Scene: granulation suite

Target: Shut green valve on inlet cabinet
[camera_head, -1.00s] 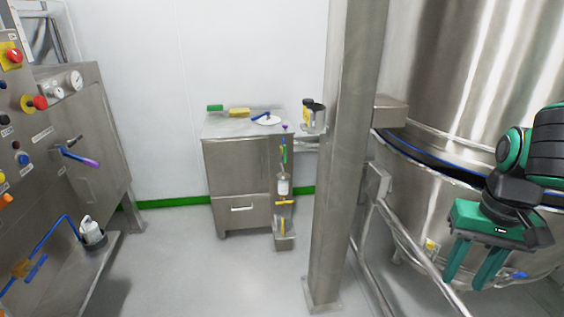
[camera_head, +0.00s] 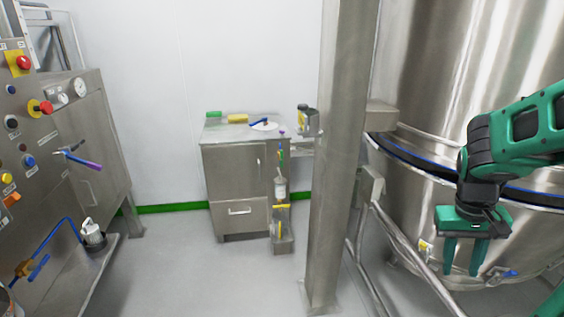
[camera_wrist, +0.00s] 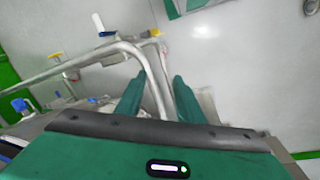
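No label marks this cabinet as the inlet cabinet. My gripper (camera_head: 463,272) hangs at the right, fingers down and apart, in front of the large steel vessel, far from the cabinet. The wrist view shows its open fingers (camera_wrist: 157,85), with a bent steel pipe behind them; I see nothing clearly held.
A steel post (camera_head: 343,150) stands between my gripper and the cabinet. A pipe rail (camera_head: 412,255) and the large vessel (camera_head: 455,80) are close to my arm. A control panel (camera_head: 45,150) with knobs stands at the left. The grey floor (camera_head: 180,265) between is clear.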

